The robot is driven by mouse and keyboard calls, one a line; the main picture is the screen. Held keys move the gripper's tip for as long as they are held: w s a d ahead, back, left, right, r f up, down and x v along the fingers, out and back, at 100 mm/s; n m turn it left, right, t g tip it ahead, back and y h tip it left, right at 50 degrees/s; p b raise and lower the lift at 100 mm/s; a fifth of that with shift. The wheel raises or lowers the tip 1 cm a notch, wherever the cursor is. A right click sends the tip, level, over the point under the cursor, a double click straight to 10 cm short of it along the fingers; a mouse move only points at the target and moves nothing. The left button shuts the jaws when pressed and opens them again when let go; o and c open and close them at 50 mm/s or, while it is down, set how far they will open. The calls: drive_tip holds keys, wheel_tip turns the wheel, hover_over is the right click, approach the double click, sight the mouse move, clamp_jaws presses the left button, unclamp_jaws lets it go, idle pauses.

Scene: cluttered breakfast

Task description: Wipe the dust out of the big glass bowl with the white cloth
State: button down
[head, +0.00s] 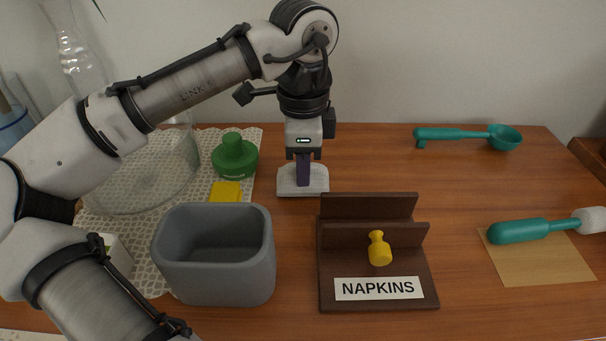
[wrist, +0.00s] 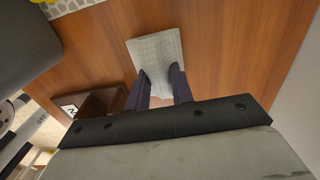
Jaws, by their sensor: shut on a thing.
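The white cloth (head: 290,184) is a small folded pad at the back middle of the wooden table. My gripper (head: 303,182) points down at it and is shut on it. In the wrist view the cloth (wrist: 155,48) shows between and beyond the dark fingertips (wrist: 159,80). I cannot tell whether it touches the table. The big glass bowl (head: 150,190) stands on a lace mat at the left, partly hidden behind my arm. Any dust in it is too faint to make out.
A grey bin (head: 214,284) stands front left of the gripper, beside a brown napkin holder (head: 375,292) with a yellow piece. A green knobbed object (head: 235,158) and a yellow block (head: 225,192) sit between bowl and cloth.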

drive_tip(key=shift+r+p, duration=1.95)
drive_tip(key=shift+r, duration=0.05)
